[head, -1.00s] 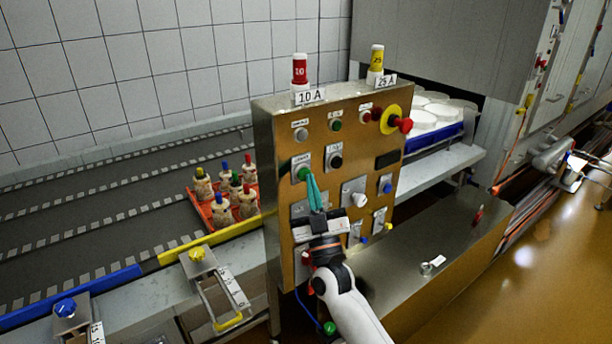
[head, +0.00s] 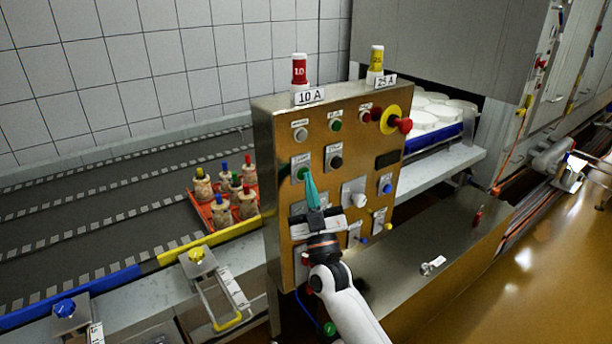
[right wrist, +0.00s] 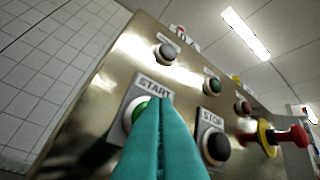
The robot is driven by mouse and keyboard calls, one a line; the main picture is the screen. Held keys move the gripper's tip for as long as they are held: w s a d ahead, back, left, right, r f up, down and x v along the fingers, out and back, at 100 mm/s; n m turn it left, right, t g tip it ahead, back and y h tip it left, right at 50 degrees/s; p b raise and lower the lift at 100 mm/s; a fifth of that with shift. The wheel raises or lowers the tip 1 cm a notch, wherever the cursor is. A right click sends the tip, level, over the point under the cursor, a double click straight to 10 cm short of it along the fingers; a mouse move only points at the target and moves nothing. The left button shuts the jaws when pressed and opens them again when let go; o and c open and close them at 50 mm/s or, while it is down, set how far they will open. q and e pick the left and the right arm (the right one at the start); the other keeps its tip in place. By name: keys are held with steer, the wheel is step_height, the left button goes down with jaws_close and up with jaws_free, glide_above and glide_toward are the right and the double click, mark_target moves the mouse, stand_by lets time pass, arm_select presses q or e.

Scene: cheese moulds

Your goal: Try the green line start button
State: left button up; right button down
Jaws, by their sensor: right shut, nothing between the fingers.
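The green start button (head: 302,173) sits on the upright steel control panel (head: 285,230), left of the black stop button (head: 336,161). In the right wrist view, the green start button (right wrist: 138,112) is on a plate marked START, beside the black button (right wrist: 217,146) marked STOP. My right gripper (head: 308,174) has its teal fingers shut and empty, with the tips right by the start button. In the right wrist view, the fingertips (right wrist: 160,102) cover the button's right part; I cannot tell whether they touch it. My left gripper is not in view.
A red mushroom button (head: 405,125) on a yellow collar stands out at the panel's upper right. A white knob (head: 359,200) and a blue button (head: 386,187) lie right of my gripper. An orange tray (head: 204,212) of small moulds is on the conveyor at left.

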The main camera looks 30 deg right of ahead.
steer(key=shift+s+p, duration=0.4)
steer(key=shift+s, duration=0.5)
